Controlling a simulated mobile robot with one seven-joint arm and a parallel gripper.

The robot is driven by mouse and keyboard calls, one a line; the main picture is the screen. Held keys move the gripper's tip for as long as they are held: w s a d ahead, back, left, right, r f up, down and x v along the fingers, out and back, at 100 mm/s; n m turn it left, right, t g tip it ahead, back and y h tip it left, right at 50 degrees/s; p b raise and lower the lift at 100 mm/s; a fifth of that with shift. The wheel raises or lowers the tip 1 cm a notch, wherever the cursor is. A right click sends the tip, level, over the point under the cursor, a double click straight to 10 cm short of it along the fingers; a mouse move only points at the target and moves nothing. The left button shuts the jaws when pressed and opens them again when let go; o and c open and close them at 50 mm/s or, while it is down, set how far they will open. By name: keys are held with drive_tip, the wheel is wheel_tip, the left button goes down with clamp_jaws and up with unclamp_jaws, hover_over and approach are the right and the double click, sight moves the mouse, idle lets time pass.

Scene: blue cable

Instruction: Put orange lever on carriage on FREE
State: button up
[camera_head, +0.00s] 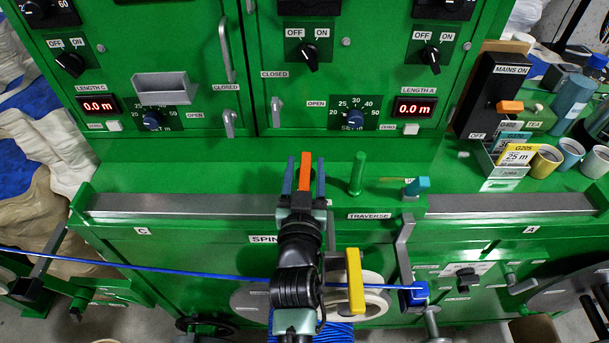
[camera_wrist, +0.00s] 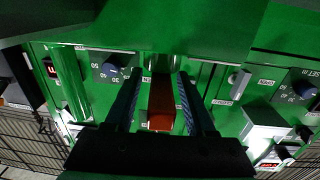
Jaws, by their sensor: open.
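The orange lever (camera_head: 306,165) stands on the green carriage (camera_head: 335,200) behind the TRAVERSE label. My gripper (camera_head: 304,178) is open, with its blue fingers on either side of the lever. In the wrist view, the orange lever (camera_wrist: 161,103) lies between the two fingers of my gripper (camera_wrist: 160,90), with a visible gap on both sides. The lever's base is hidden by my gripper in the head view. I cannot see the word FREE, nor tell the lever's setting.
A green post (camera_head: 357,173) and a teal-topped lever (camera_head: 417,186) stand to the right on the carriage. A grey rail (camera_head: 180,204) runs along the machine. A blue cable (camera_head: 150,268) crosses in front. A yellow bar (camera_head: 355,280) is below. The switch panel rises behind.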

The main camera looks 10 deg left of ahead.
drive_tip(key=s+b, duration=0.2)
drive_tip(key=s, duration=1)
drive_tip(key=shift+s+d, duration=0.35)
drive_tip(key=shift+s, duration=0.05)
